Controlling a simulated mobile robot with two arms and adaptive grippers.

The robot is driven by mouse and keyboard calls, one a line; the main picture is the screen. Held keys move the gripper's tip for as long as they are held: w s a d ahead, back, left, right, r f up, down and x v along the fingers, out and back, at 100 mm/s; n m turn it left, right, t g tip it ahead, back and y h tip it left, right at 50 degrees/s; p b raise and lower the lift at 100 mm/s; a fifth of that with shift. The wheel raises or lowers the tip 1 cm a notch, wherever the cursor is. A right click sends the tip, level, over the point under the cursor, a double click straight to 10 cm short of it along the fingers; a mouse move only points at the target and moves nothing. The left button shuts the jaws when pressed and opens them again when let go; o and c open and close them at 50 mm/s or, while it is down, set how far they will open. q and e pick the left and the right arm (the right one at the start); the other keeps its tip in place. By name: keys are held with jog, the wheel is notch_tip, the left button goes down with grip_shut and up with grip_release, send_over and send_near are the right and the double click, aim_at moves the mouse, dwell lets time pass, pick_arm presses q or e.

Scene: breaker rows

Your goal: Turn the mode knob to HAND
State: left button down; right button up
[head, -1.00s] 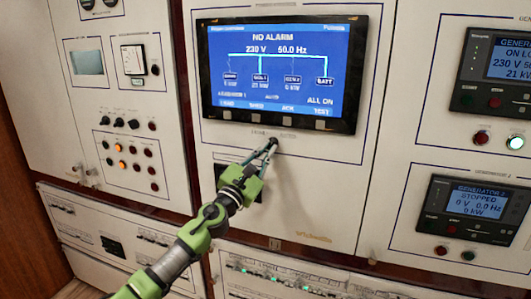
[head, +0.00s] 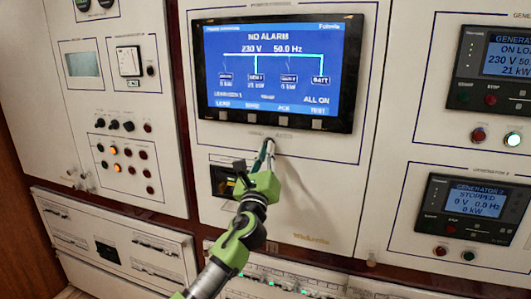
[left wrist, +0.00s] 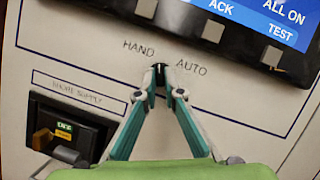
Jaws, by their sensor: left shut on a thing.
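The mode knob (left wrist: 160,70) is a small dark knob on the white panel below the big screen. In the left wrist view the label HAND (left wrist: 139,48) is at its upper left and AUTO (left wrist: 192,67) at its right. My left gripper (head: 268,147) is shut on the knob, with one teal-and-grey finger on each side. It also shows in the left wrist view (left wrist: 161,88). The fingertips hide much of the knob, and I cannot tell exactly where it points. My right gripper is not in view.
The large screen (head: 278,70) reads NO ALARM, with a row of buttons under it. A dark shore-supply unit (left wrist: 65,130) sits lower left of the knob. Generator panels (head: 470,208) are at the right. Small knobs and lamps (head: 125,150) are at the left.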

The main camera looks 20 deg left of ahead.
pick_arm(q)
jog(key=shift+r+n+g+y, duration=0.15)
jog(key=shift+r+n+y, duration=0.15)
jog(key=shift+n, duration=0.5)
jog(key=shift+r+n+g+y, duration=0.15)
jog(key=shift+n+y, duration=0.25)
jog(key=shift+n, duration=0.4)
jog(key=c, duration=2.2)
grip_release()
jog(key=shift+o, duration=0.2)
jog(key=shift+f, duration=0.25)
jog(key=v, duration=1.2)
jog(key=shift+r, duration=0.2)
